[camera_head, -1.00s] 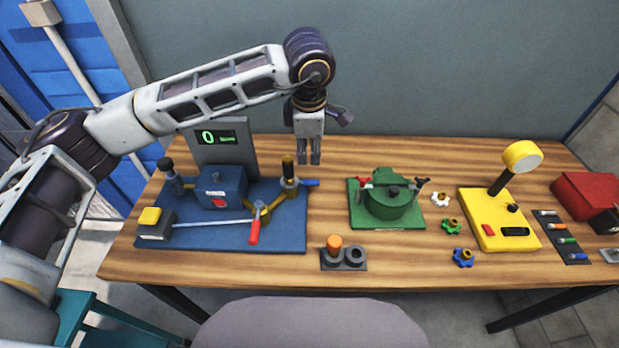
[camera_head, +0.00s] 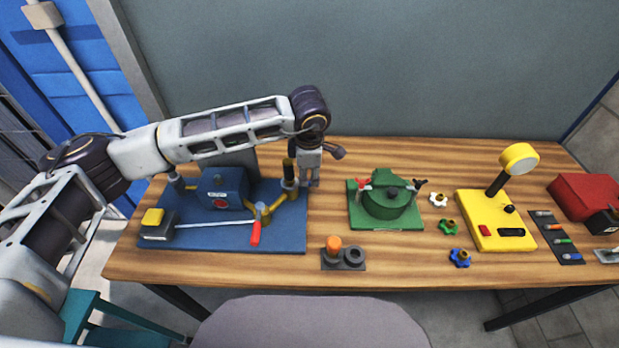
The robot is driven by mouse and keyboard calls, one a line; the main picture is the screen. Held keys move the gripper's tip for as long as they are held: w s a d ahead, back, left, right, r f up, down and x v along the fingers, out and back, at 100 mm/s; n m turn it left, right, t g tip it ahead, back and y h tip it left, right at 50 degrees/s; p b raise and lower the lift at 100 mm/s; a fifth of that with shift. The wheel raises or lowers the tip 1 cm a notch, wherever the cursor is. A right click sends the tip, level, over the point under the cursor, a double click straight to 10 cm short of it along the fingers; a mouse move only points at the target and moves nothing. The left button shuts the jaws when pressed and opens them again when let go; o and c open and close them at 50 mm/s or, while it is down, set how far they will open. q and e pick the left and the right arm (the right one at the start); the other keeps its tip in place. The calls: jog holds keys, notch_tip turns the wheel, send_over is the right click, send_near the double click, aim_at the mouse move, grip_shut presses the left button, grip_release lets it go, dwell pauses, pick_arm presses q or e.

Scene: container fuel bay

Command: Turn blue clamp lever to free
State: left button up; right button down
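The blue clamp lever is hidden in the head view, behind my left gripper (camera_head: 310,180). Its brass and black clamp post (camera_head: 289,178) stands at the right end of the blue fixture plate (camera_head: 285,240). My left gripper points down right beside this post, at the plate's right edge. Its fingers look close together, but I cannot tell whether they are open, shut or touching the lever. My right gripper is not in view.
A red-handled lever (camera_head: 255,233) and a blue box (camera_head: 224,188) sit on the plate. To the right stand a green fixture (camera_head: 389,203), small knobs (camera_head: 449,227) and a yellow stand (camera_head: 492,230). A grey holder (camera_head: 343,260) with an orange-topped peg lies in front.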

aim_at(309, 182)
pick_arm(q)
jog(key=shift+w+f, duration=0.2)
jog(key=shift+f, duration=0.85)
jog(key=shift+w+f, duration=0.2)
jog(key=shift+f, duration=0.8)
grip_shut()
